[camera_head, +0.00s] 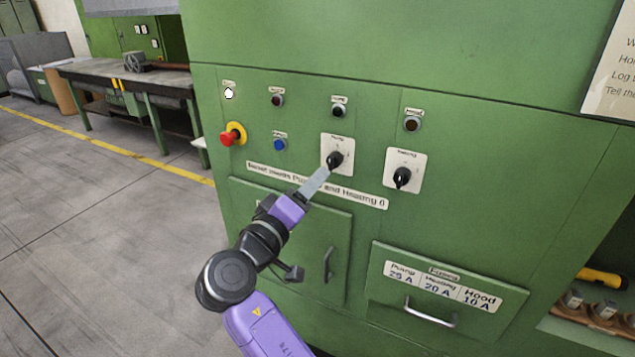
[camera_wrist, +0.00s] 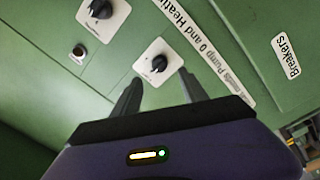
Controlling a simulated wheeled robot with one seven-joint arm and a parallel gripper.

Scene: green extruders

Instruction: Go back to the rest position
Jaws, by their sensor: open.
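My gripper (camera_head: 322,177) reaches up to the green control panel (camera_head: 300,95) in the head view, its tip close to the left black rotary knob (camera_head: 335,159) on a white plate. In the wrist view my gripper (camera_wrist: 158,86) shows two dark fingers spread apart with nothing between them. The same knob (camera_wrist: 158,64) lies just beyond the fingertips, between their lines. Whether a finger touches it I cannot tell. A second black knob (camera_head: 402,177) sits on its own white plate to the right; it also shows in the wrist view (camera_wrist: 101,9).
A red emergency button (camera_head: 230,136) and a blue button (camera_head: 280,144) are left of the knob. Door handles (camera_head: 328,264) and (camera_head: 431,314) stick out below. A workbench (camera_head: 125,72) stands at the back left. The floor (camera_head: 90,220) at left is clear.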

